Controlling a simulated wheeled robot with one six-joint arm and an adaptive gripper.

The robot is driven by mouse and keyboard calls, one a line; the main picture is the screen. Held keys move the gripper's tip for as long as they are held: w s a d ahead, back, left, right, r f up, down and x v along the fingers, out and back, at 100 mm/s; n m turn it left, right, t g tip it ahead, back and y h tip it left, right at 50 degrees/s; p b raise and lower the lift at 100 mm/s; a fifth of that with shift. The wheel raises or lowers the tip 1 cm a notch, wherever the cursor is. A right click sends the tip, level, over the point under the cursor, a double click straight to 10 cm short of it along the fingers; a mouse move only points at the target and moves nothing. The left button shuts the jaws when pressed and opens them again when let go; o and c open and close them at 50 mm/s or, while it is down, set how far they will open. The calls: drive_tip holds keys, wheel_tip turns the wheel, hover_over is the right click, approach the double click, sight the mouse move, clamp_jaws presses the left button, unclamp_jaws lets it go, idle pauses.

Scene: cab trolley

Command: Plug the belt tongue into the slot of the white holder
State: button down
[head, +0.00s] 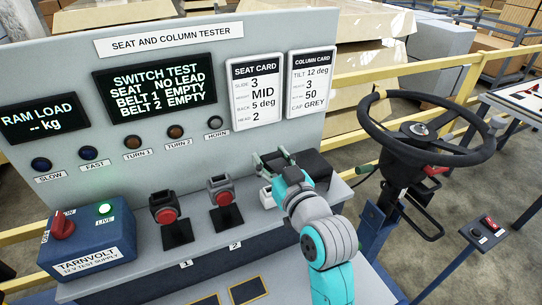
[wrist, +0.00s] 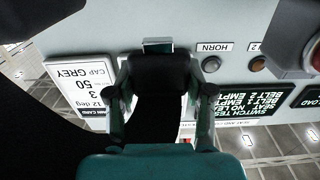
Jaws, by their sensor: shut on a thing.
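My gripper (head: 273,162) is over the bench right of station 2, in front of the tester panel. It is shut on a dark piece, the belt tongue (wrist: 158,72), which sits between the two fingers in the wrist view. A pale metal-like plate (wrist: 158,46) shows at its far end, towards the panel. The white holder (head: 266,197) is just below and left of my gripper, partly covered by my arm; its slot cannot be made out. The tongue appears raised above the bench, apart from the holder.
Two buckles with red buttons, station 1 (head: 165,210) and station 2 (head: 222,192), stand on the bench to the left. A black box (head: 314,168) is close on the right. A steering wheel (head: 425,130) stands further right. The screen (head: 155,85) reads both belts empty.

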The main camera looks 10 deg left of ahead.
drive_tip(key=shift+f, duration=2.55)
drive_tip(key=shift+f, duration=0.5)
drive_tip(key=shift+c, duration=1.7)
unclamp_jaws()
drive_tip(key=v, duration=1.2)
drive_tip(key=shift+o, duration=0.2)
drive_tip(key=o, duration=0.3)
